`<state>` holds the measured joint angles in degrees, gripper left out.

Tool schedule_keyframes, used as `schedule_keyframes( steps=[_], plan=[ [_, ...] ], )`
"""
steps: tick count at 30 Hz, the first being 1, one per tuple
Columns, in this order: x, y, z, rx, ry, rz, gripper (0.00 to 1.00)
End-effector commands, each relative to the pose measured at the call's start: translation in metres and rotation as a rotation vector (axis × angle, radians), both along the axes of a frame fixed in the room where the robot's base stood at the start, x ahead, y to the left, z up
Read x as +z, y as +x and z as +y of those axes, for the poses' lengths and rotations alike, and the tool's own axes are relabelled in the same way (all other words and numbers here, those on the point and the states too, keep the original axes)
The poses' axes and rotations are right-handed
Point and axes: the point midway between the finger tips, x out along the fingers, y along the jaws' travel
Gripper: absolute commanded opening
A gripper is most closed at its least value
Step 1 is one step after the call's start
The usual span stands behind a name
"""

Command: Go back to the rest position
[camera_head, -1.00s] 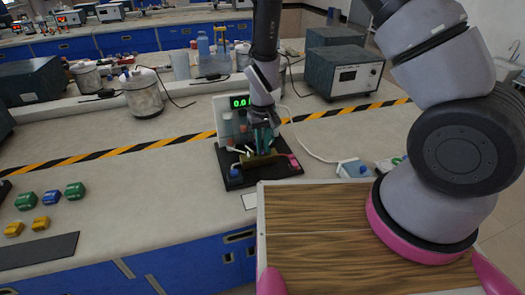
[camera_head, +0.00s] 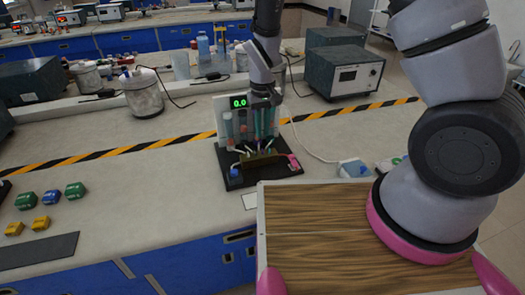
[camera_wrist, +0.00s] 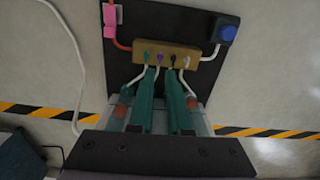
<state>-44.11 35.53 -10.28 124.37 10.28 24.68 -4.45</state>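My gripper (camera_head: 265,136) hangs above the black board (camera_head: 236,182) of a small wired device, in front of its panel with the green 0.0 display (camera_head: 238,102). In the wrist view its two teal fingers (camera_wrist: 161,72) point at the tan block (camera_wrist: 150,62) with small coloured plugs. The fingers stand apart with a gap between them and nothing seen held. White and red wires run from the block. A blue knob (camera_wrist: 228,33) and a pink part (camera_wrist: 110,20) sit on the board's corners.
A wooden-topped surface (camera_head: 320,220) is close in front. Grey instrument boxes (camera_head: 343,72) stand behind right, and a white canister (camera_head: 142,95) behind left. Green, blue and yellow blocks (camera_head: 50,197) lie at left. A white cable (camera_head: 312,150) crosses the bench to the right.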

Motion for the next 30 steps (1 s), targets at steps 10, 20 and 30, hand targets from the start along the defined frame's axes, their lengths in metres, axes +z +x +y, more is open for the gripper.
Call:
schedule_keyframes(
  steps=[10,20,30],
  plan=[
    [0.006,0.000,0.000,-0.001,0.000,0.001,0.16],
    [0.020,0.004,-0.004,-0.020,0.017,-0.008,0.16],
    [0.140,0.021,-0.052,-0.193,0.159,-0.089,0.16]
  ],
)
